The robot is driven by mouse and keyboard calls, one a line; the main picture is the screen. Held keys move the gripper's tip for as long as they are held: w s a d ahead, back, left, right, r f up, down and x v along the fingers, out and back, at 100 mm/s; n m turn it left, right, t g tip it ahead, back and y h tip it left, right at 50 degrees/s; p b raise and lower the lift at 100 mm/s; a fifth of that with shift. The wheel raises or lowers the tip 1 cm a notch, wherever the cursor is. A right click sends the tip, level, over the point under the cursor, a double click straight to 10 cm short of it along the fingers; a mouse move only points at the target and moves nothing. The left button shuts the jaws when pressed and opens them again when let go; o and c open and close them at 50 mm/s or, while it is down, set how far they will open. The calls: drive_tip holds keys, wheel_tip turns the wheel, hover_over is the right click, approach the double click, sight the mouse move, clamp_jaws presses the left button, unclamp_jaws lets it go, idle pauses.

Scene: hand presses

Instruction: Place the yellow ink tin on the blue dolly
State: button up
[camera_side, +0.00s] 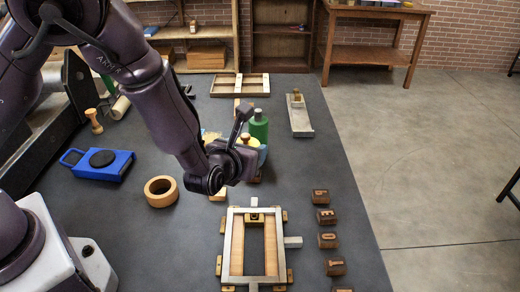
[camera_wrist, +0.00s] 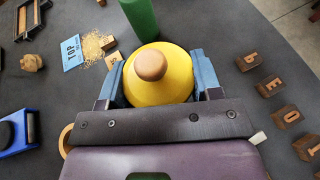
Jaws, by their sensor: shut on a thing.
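The yellow ink tin (camera_wrist: 158,80) is round with a brown wooden knob on top. It sits between the two blue-grey fingers of my gripper (camera_wrist: 158,85), which is shut on it. In the side view the tin (camera_side: 249,142) shows partly behind my gripper (camera_side: 252,155). I cannot tell whether the tin is off the table. The blue dolly (camera_side: 118,172) lies on the table at the left, with a black round pad on top and a loop handle at its left. Part of the dolly (camera_wrist: 22,141) also shows at the left edge of the wrist view.
A green bottle (camera_side: 259,126) stands right behind the tin. A tape roll (camera_side: 161,191) lies between the dolly and my gripper. A wooden-and-metal frame (camera_side: 237,240) is in front, with several letter blocks (camera_side: 327,240) to its right. A blue "TOP" card (camera_wrist: 72,54) lies behind left.

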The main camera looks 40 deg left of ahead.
drive_tip(key=shift+s+a+r, duration=0.15)
drive_tip(key=shift+s+r, duration=0.1)
drive_tip(key=shift+s, duration=0.25)
drive_tip(key=a+n+g+y, duration=0.2)
drive_tip(key=a+n+y, duration=0.1)
drive_tip(key=a, duration=0.7)
drive_tip(key=n+g+y, duration=0.4)
drive_tip(key=n+g, duration=1.1)
drive_tip(key=g, duration=0.1)
hover_over(93, 157)
drive_tip(key=shift+f, duration=4.1)
drive_tip(key=shift+d+f, duration=0.1)
drive_tip(key=o, duration=1.1)
